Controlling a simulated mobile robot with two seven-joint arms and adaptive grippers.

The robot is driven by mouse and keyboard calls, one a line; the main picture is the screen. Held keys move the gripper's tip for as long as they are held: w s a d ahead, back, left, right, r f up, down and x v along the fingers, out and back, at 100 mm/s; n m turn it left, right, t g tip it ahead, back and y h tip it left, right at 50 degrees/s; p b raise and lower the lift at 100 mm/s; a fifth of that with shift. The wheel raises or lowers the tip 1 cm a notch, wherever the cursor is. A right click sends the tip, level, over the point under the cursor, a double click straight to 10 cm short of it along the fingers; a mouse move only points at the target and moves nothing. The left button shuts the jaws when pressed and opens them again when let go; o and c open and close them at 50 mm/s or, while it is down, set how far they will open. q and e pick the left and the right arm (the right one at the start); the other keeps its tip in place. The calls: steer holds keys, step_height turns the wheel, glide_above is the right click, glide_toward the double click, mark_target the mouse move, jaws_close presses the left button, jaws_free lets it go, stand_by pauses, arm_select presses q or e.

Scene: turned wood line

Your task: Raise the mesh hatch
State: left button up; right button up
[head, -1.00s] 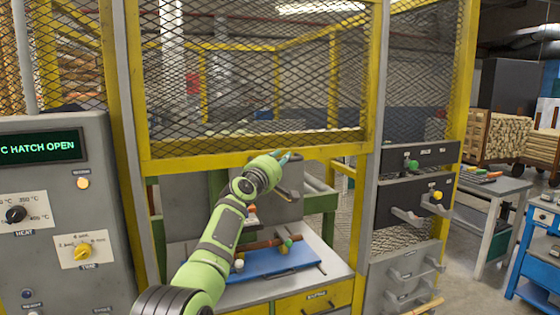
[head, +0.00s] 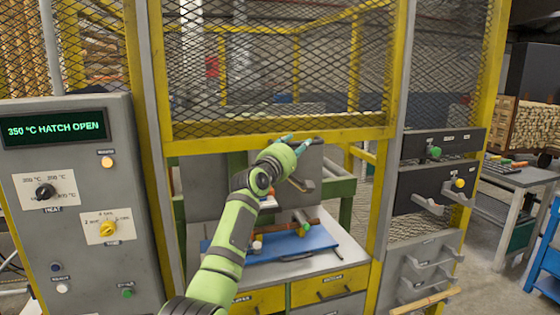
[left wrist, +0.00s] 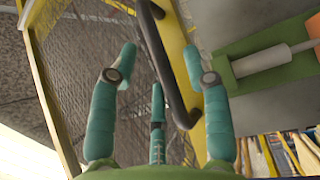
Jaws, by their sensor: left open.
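The mesh hatch (head: 280,134) is a yellow-framed wire mesh panel. It stands raised, with open space under its lower rail. My left gripper (head: 296,139) is at that lower rail, its teal fingertips close to it. In the left wrist view the dark bar handle (left wrist: 163,62) runs between the spread fingers of my left gripper (left wrist: 157,66). The fingers are open; I cannot tell whether any touches the bar. The hatch's mesh (left wrist: 80,60) fills the left of that view. My right gripper is not in view.
A grey control panel (head: 85,215) at left has a display (head: 54,129) reading "350 °C HATCH OPEN". Below the hatch, a blue board (head: 265,250) with turned wooden pieces lies on a bench.

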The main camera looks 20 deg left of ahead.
arm_select(q)
steer(key=v, duration=0.9)
steer(key=shift+w+f, duration=0.1)
steer(key=shift+f, duration=0.05)
steer(key=s+f+m+g+y+b, duration=0.25)
steer(key=f+m+g, duration=0.35)
steer(key=f, duration=3.7)
steer(key=s+f+m+g, duration=0.1)
steer(key=s+f+g, duration=0.1)
steer(key=s+f, duration=0.45)
steer(key=s+f+g, duration=0.1)
steer(key=s+f, duration=0.3)
steer(key=f, duration=0.6)
steer(key=s+f+m+g+b, duration=0.3)
steer(key=s+f+m+g, duration=0.2)
steer(key=s+f, duration=1.75)
steer(key=s+f+m+g, duration=0.2)
steer(key=s+f, duration=0.1)
steer(key=s, duration=1.1)
steer(key=s+a+f+m+g+y, duration=0.1)
steer(key=s+f, duration=0.3)
steer(key=s, duration=1.1)
steer(key=shift+s+a+f+m+g+b, duration=0.15)
steer(key=shift+s+f+m+g+b, duration=0.25)
steer(key=shift+m, duration=0.5)
